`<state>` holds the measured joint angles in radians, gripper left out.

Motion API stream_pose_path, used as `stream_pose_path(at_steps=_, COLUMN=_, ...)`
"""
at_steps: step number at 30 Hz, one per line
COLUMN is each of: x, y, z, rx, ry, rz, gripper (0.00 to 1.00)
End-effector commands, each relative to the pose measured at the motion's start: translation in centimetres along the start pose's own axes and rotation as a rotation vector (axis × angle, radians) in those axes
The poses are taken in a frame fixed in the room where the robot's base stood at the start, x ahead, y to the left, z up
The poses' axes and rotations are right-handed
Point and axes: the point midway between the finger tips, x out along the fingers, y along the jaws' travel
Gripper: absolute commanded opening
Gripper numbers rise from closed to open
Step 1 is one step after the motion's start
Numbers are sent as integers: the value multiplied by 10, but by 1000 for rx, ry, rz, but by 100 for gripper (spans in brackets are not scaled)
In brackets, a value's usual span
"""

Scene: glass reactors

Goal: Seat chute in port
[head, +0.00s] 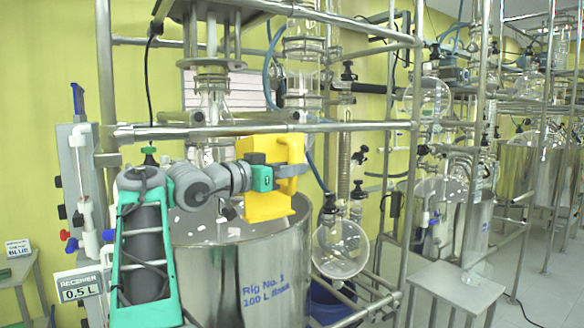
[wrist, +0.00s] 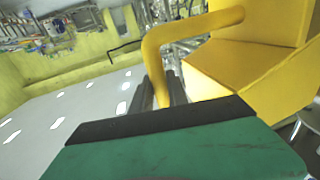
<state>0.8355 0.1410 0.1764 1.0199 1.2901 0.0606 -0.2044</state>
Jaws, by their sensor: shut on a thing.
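The yellow chute (head: 268,205) is at the top of the large steel vessel (head: 243,265), in front of the rig's upright glass parts. In the wrist view the chute's broad yellow body (wrist: 235,68) fills the upper right, and its bent handle (wrist: 155,50) comes down between my fingers. My gripper (head: 288,171) is shut on this handle; it also shows in the wrist view (wrist: 170,90). The port is not clearly visible, hidden behind the chute and my arm. I cannot tell whether the chute's lower end touches or enters it.
A horizontal rail (head: 340,127) of the steel frame crosses close above the chute. A round glass flask (head: 340,248) hangs right of the vessel. A small grey table (head: 455,288) stands at right, and a "RECEIVER 0.5 L" sign (head: 79,289) at left.

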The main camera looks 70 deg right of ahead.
Motion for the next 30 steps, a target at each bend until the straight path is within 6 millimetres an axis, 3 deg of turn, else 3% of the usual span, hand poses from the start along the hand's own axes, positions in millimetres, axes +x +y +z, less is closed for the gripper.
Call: stream_pose_path(at_steps=30, x=3, y=-16, z=14, rx=4, ry=2, rz=0, gripper=0)
